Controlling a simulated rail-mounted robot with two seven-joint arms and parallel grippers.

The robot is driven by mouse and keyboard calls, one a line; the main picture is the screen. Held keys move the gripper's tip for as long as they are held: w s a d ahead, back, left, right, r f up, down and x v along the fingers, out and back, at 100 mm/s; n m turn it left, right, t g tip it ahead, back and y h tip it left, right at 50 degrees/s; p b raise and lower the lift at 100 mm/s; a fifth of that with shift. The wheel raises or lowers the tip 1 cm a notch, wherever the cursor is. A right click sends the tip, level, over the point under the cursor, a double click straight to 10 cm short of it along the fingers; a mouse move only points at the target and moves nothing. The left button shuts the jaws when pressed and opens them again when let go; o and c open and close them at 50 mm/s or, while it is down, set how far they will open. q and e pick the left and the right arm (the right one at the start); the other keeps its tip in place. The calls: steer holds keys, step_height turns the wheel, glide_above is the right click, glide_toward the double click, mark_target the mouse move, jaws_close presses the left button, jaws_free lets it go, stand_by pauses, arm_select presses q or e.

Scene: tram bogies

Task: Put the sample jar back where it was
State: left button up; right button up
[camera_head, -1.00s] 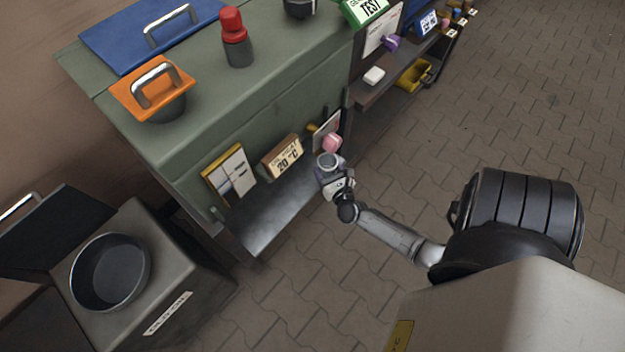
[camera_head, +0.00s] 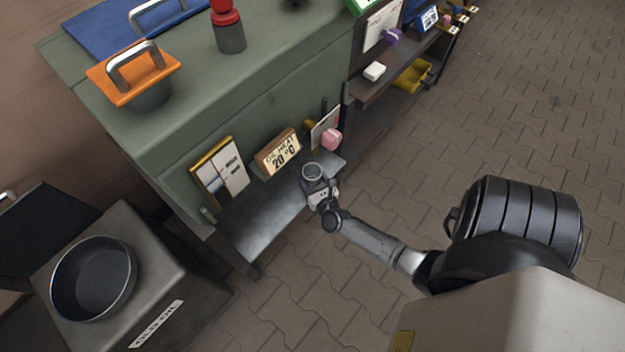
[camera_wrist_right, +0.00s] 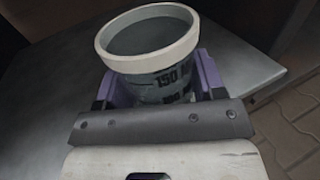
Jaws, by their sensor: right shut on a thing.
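The sample jar (camera_wrist_right: 165,72) is a clear round jar with a pale rim and dark volume marks, one reading 150. It stands upright between the purple fingers of my right gripper (camera_wrist_right: 160,85), which is shut on it. In the head view the jar (camera_head: 313,172) shows small, in my right gripper (camera_head: 314,184). It is at the front edge of the grey metal shelf (camera_head: 262,208) under the green cabinet. I cannot tell whether the jar's base touches the shelf. My left gripper is not in view.
An "OIL HEAT 20 °C" sign (camera_head: 279,153), a yellow-framed card (camera_head: 220,172) and a pink object (camera_head: 331,139) are on the cabinet front near the shelf. A round black pan (camera_head: 93,280) sits on the "OLD OIL" box at lower left. The shelf's left part is bare.

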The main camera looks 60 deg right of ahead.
steer(key=shift+r, duration=0.1)
steer(key=o, duration=1)
